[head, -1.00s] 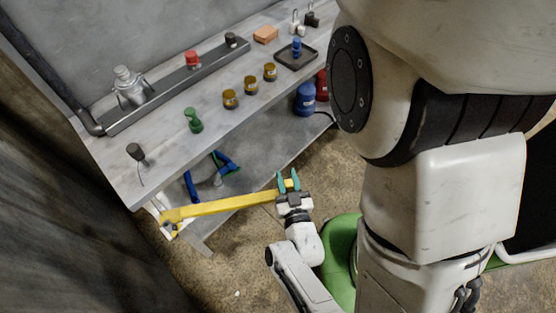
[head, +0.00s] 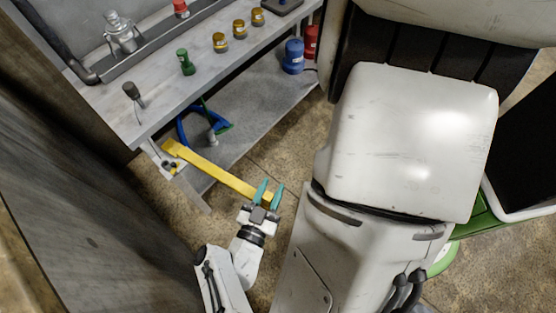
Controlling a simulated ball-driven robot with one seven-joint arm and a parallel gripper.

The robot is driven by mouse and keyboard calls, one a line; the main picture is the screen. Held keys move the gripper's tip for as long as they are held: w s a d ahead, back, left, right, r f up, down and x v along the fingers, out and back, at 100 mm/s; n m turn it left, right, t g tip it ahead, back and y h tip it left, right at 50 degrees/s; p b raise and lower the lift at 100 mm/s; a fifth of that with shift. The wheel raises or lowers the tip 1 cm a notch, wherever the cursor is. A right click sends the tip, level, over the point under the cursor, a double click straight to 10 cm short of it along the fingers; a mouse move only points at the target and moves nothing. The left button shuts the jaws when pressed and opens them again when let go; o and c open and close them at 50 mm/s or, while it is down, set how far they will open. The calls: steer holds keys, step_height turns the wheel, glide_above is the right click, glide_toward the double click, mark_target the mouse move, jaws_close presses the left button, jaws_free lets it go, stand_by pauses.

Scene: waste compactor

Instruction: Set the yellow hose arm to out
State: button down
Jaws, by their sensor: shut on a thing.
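The yellow hose arm (head: 215,170) is a long flat bar. It is mounted at the left front corner of the workbench, below the top, and sticks out past the bench's front edge, slanting down to the right in the head view. My gripper (head: 268,193) has teal fingers and is at the bar's free end. It is shut on that end, with one finger on each side. The fingers hide part of the bar's tip.
The grey workbench (head: 160,120) holds a green bottle (head: 186,63), amber jars (head: 220,43) and a black knob (head: 131,91). A dark wall (head: 80,210) stands at left. The floor right of the bar is bare.

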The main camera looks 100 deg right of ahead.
mark_target(266, 202)
steer(key=shift+v, duration=1.65)
steer(key=shift+f, duration=0.1)
steer(key=c, duration=0.9)
jaws_free()
steer(key=shift+a, duration=0.15)
steer(key=shift+w+d, duration=0.1)
steer(key=shift+d, duration=0.1)
